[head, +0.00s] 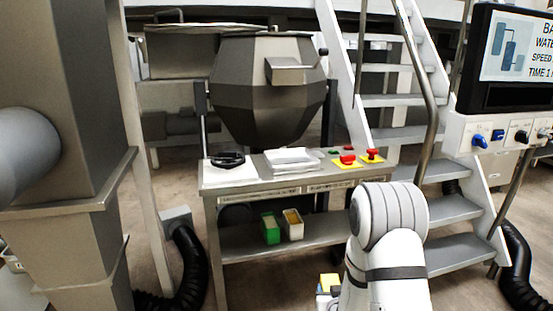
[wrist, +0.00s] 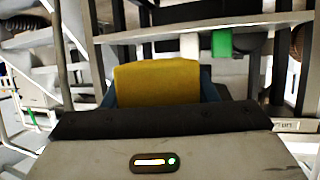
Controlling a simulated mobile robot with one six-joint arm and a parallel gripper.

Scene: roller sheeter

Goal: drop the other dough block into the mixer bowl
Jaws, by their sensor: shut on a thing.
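The mixer bowl (head: 268,95) is a large dark grey faceted vessel behind the steel table in the head view. My gripper (wrist: 158,88) is shut on a yellow dough block (wrist: 157,82), which sits between its blue fingers in the wrist view. In the head view the yellow block (head: 330,281) shows beside my white arm, low in front of the table and well below the bowl. My arm hides part of the gripper there. The bowl's inside cannot be seen.
Stairs (head: 400,130) rise at right; a steel column (head: 65,120) stands left.

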